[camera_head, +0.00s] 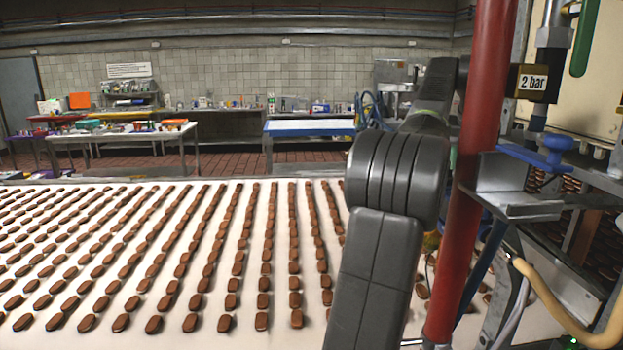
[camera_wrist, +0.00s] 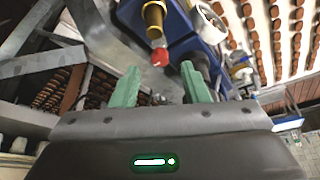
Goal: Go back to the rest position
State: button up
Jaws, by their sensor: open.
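My gripper (camera_wrist: 158,82) shows in the wrist view with its two pale green fingers apart and nothing between them. Beyond the fingertips is a red knob (camera_wrist: 158,57) below a brass-coloured cylinder (camera_wrist: 153,18) on a blue machine part (camera_wrist: 197,35). I cannot tell whether the fingers touch any of these. In the head view my dark grey arm rises from the bottom and bends back behind a red post; my gripper's fingers are not visible there.
The red post (camera_head: 478,150) stands close to my arm. A metal bracket (camera_head: 515,205), a blue valve handle (camera_head: 540,155) and a beige hose (camera_head: 560,305) crowd the right. Rows of brown biscuits (camera_head: 237,270) lie on a white conveyor (camera_head: 250,335). Work tables stand behind.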

jog(key=x, duration=0.3)
jog(key=m, duration=0.2)
jog(key=m+g+h, duration=0.1)
jog(key=m, duration=0.1)
jog(key=shift+w+a+r+m, duration=0.15)
jog(key=shift+a+m, duration=0.05)
jog(key=shift+m, duration=0.1)
jog(key=s+a+r+n+t+y, duration=0.1)
jog(key=s+r+n, duration=0.3)
jog(key=r, duration=0.7)
jog(key=shift+a+n, duration=0.3)
jog(key=shift+a, duration=0.15)
jog(key=shift+s, duration=0.1)
